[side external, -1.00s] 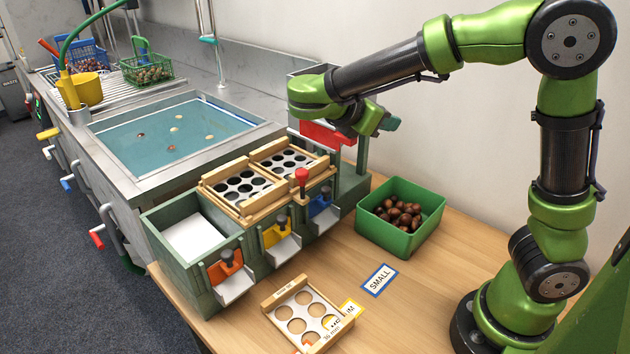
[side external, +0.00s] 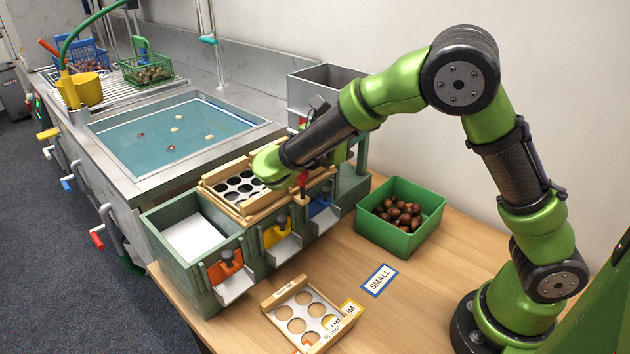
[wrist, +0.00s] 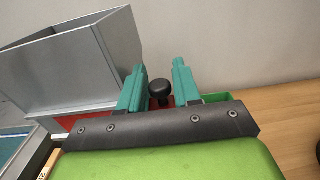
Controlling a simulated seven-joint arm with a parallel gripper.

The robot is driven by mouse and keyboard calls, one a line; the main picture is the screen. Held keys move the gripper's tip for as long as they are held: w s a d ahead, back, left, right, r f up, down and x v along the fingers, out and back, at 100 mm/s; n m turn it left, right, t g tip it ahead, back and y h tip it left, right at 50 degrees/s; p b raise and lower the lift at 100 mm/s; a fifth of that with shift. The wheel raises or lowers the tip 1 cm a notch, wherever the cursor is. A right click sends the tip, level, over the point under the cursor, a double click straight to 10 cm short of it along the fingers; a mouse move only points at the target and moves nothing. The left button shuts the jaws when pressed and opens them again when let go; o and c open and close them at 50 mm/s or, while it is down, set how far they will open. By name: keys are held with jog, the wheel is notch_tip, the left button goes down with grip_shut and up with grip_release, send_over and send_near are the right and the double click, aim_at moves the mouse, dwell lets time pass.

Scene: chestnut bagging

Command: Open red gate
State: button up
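The red gate (wrist: 72,122) shows as a red strip below the grey hopper in the wrist view. In the side view only a small red patch (side external: 303,121) shows; my arm hides the rest. A black round knob (wrist: 159,88) with red beneath it is between my gripper's teal fingers in the wrist view. My gripper (wrist: 160,66) is open, with a gap between its fingers; the knob appears closer to the left finger. I cannot tell whether it touches. In the side view the fingers are hidden behind the hand and forearm.
The grey hopper (side external: 322,88) stands close beside the hand. Below the arm are wooden sieve trays (side external: 233,205) and orange (side external: 225,265), yellow (side external: 277,231) and blue (side external: 320,207) gates. A green bin (side external: 400,238) of chestnuts stands on the table. Table space at right is clear.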

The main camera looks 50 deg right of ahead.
jog(key=shift+d, duration=0.55)
grip_shut()
